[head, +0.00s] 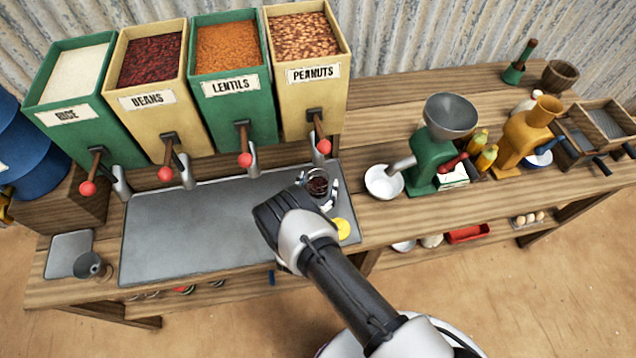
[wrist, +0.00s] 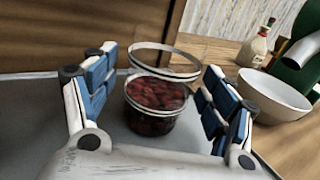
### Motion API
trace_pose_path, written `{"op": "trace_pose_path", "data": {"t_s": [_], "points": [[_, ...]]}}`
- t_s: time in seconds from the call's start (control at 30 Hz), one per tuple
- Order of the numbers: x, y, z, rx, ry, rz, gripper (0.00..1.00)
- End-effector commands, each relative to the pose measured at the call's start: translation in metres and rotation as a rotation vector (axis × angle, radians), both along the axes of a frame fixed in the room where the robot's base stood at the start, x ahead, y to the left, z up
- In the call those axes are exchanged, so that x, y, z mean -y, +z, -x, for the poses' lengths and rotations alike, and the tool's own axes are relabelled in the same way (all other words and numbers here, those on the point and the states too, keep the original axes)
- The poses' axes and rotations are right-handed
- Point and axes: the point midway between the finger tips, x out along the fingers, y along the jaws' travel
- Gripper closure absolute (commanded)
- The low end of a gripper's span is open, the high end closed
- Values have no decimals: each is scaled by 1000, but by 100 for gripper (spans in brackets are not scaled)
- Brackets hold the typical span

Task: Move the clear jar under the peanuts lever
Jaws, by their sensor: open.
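The clear jar (head: 317,184) stands upright on the grey metal tray (head: 190,225), below the peanuts lever (head: 323,147) in the head view. In the wrist view, the jar (wrist: 155,103) holds dark red beans in its lower part and has a clear rim on top. My gripper (wrist: 160,75) is open, with one blue-padded finger on each side of the jar. Gaps show between the pads and the jar. In the head view, my gripper (head: 324,190) partly hides the jar. The peanuts bin (head: 304,95) is cream-coloured. Whether the jar is exactly under its spout is unclear.
The lentils (head: 228,110), beans (head: 155,110) and rice (head: 85,125) bins stand left of the peanuts. A white bowl (head: 383,183) and green grinder (head: 428,165) stand to the right. A yellow disc (head: 342,229) lies near my wrist. The tray's left and middle are clear.

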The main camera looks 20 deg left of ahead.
Motion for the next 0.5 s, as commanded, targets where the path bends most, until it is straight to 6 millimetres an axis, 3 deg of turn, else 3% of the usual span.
{"op": "trace_pose_path", "data": {"t_s": [0.3,0.5], "points": [[1,0,51,-1,6,3,23],[3,0,69,0,3,1,23]]}}
